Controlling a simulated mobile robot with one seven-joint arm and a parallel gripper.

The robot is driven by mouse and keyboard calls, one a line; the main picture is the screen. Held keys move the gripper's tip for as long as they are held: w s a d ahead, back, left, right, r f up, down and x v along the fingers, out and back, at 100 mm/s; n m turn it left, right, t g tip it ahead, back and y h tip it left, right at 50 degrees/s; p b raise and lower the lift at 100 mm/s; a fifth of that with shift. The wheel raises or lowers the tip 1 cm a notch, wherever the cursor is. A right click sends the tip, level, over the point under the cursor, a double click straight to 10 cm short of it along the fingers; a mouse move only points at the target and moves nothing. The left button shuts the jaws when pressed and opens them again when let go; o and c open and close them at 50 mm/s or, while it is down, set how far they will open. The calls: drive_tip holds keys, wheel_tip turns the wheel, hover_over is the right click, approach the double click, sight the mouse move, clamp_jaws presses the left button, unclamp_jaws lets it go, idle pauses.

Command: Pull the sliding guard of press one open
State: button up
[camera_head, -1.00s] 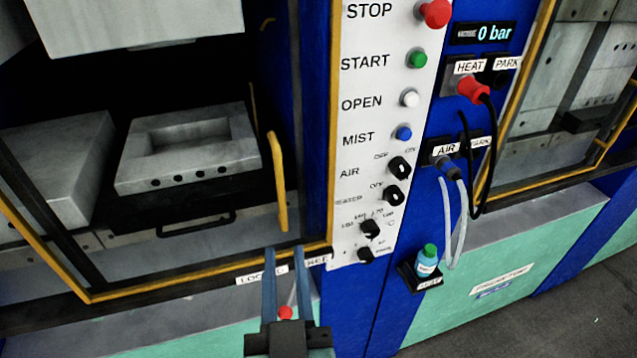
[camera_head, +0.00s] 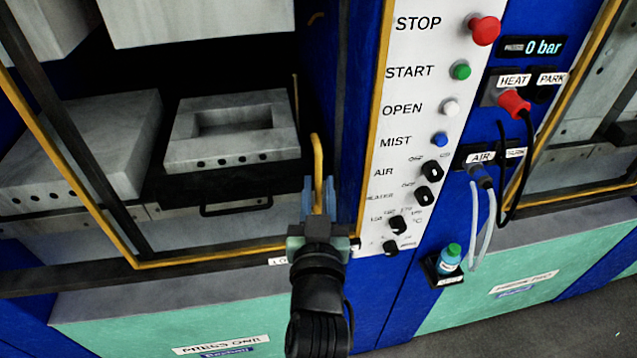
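The sliding guard of press one has a yellow-edged frame (camera_head: 210,257) across the front of the press on the left. Its upright yellow bar handle (camera_head: 318,155) stands near the right side of the opening. My gripper (camera_head: 318,185) is at the lower part of this handle, with one blue finger on each side of it. The fingers look still apart, with the handle between them; whether either touches it I cannot tell. The wrist hides the frame's lower right corner. A "PRESS ONE" label (camera_head: 222,345) is on the green base below.
A white control panel (camera_head: 425,110) with buttons and knobs stands close right of my gripper. Farther right are the red heat plug (camera_head: 514,102), hanging hoses (camera_head: 482,220) and a small bottle (camera_head: 450,258). Grey mould blocks (camera_head: 232,130) sit inside the press.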

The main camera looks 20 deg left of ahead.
clamp_jaws()
idle(1.5)
